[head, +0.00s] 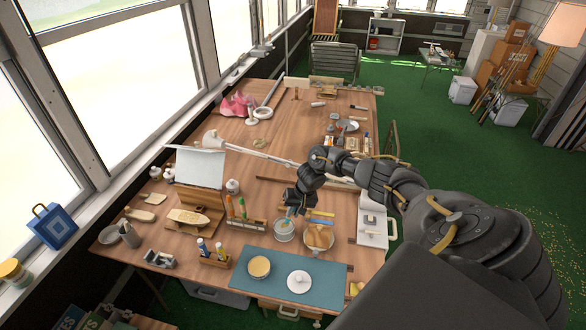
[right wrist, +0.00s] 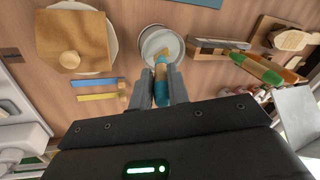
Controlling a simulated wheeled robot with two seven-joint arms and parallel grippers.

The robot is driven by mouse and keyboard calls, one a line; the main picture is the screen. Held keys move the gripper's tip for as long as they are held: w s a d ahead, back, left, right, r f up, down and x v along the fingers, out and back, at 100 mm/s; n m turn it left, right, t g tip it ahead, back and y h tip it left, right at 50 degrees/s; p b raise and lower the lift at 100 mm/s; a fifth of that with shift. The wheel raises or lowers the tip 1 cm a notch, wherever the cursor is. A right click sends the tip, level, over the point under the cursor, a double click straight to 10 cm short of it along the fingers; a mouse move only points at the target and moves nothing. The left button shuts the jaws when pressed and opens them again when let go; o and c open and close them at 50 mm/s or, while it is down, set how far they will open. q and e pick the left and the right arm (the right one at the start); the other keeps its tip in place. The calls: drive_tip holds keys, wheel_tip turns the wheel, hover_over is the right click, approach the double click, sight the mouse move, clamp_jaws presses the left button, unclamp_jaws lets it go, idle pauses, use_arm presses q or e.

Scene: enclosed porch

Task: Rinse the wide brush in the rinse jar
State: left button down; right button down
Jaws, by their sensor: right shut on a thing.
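My right gripper (head: 293,208) is shut on the wide brush. In the right wrist view the gripper (right wrist: 162,72) holds the brush (right wrist: 161,92) by its teal handle, with the tan end pointing toward the rinse jar. The rinse jar (head: 284,231) is a round, clear-looking vessel standing on the wooden table, just below the gripper in the head view. The jar (right wrist: 152,35) also shows in the right wrist view, where the brush's tan end overlaps its opening. I cannot tell how deep the brush end is. My left gripper is not in view.
A plate with a tan cloth (head: 318,238) stands right of the jar. A blue mat (head: 240,283) with a yellow bowl (head: 259,267) and a white lidded dish (head: 299,281) lies in front. A rack with orange and green tools (head: 246,222) stands left of the jar.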

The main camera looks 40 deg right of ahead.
drive_tip(key=shift+r, duration=0.1)
drive_tip(key=v, duration=0.6)
drive_tip(key=shift+r, duration=0.2)
idle(0.9)
